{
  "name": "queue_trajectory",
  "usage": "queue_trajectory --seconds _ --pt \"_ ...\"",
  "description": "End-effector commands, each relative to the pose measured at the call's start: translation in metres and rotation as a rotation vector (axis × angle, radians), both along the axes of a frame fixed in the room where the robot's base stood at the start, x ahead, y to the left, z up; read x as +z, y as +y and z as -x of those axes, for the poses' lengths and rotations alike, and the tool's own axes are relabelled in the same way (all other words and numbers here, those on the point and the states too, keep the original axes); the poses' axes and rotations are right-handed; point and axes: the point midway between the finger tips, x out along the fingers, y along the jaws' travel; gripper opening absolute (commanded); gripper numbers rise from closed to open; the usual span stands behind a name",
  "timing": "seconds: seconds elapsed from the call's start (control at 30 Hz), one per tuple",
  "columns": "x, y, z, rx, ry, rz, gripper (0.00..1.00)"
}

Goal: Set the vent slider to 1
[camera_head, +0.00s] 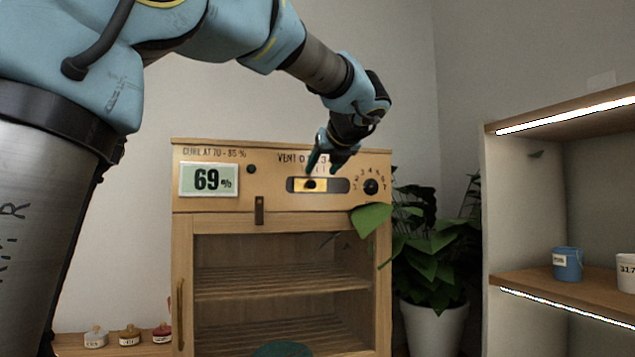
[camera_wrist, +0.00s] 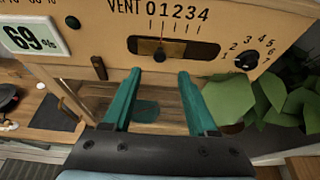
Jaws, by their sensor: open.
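The vent slider's small dark knob (camera_head: 310,184) stands on a yellow plate (camera_head: 322,186) in a dark slot on the cabinet's front panel. In the wrist view the knob (camera_wrist: 160,55) is in the left half of the slot, near the 0 and 1 marks; I cannot tell the exact reading. The scale 0 to 4 (camera_wrist: 178,14) is printed above the slot. My gripper (camera_head: 323,168) is in front of the panel, over part of the scale in the head view. In the wrist view my gripper (camera_wrist: 160,73) is open and empty, its fingertips to either side below the knob.
A display (camera_head: 209,179) reads 69%. A numbered dial (camera_head: 371,187) is right of the slot, and a leafy plant (camera_head: 430,260) stands beside the cabinet. A shelf (camera_head: 560,287) with cups is at right.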

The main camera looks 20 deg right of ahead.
Motion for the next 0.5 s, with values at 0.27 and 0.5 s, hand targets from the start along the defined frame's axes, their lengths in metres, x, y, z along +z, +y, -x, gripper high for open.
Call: queue_trajectory --seconds 0.27,0.5 --pt "0.013 0.004 0.032 -0.001 0.0 0.001 0.58" --pt "0.015 0.005 0.036 0.001 0.0 0.0 0.58"
